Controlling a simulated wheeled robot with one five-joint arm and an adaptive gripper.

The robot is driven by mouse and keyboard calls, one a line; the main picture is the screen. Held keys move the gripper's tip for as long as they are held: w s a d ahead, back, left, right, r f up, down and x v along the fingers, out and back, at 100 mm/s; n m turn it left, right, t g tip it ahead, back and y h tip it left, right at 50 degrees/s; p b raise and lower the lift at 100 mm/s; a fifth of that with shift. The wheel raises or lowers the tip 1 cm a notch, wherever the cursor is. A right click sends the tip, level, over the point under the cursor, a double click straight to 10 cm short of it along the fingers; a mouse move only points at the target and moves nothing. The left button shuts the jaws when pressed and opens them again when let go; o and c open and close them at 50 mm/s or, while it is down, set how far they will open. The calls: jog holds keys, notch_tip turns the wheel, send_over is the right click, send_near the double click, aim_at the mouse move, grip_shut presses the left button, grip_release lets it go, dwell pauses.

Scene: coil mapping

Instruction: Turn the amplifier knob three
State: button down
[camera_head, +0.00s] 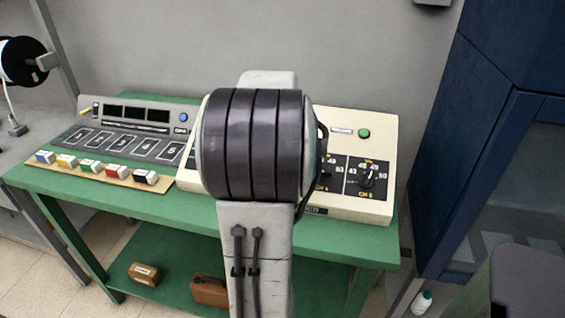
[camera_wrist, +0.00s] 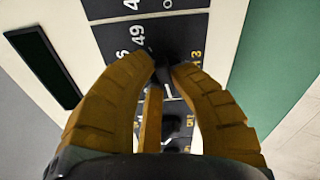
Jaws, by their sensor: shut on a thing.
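The amplifier is a cream sloped console (camera_head: 385,130) on the green table, with black dial panels and a green button. One black knob (camera_head: 368,179) shows at its right end; my arm hides the panels further left. In the wrist view, the ochre fingers of my gripper (camera_wrist: 163,66) are closed around a small black knob, mostly hidden between the fingertips. White numbers such as 49 and a yellow 13 surround it on the black panel (camera_wrist: 137,57). Another dark knob (camera_wrist: 174,124) shows between the fingers. I cannot read the held knob's channel number. My gripper is hidden in the head view.
A grey console (camera_head: 150,118) with dark displays stands left on the green table (camera_head: 345,245). Several coloured blocks (camera_head: 90,167) line its front. Small boxes (camera_head: 145,273) lie on the lower shelf. A dark blue cabinet (camera_head: 480,110) stands right. A dark display (camera_wrist: 42,66) lies left in the wrist view.

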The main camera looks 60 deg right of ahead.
jog(key=shift+f+b, duration=0.15)
jog(key=shift+b, duration=0.2)
jog(key=shift+f+m+b, duration=0.15)
jog(key=shift+m+b, duration=0.85)
jog(key=shift+b, duration=0.25)
jog(key=m+b, duration=0.1)
jog(key=m, duration=0.1)
jog(key=m+b, duration=0.2)
jog(key=m, duration=0.1)
jog(key=shift+s+a+m+h, duration=0.15)
jog(key=shift+s+m+h, duration=0.1)
jog(key=shift+m+h, duration=0.05)
jog(key=c, duration=1.1)
grip_release()
jog(key=shift+r, duration=0.2)
jog(key=v, duration=1.2)
jog(key=shift+s+f, duration=0.1)
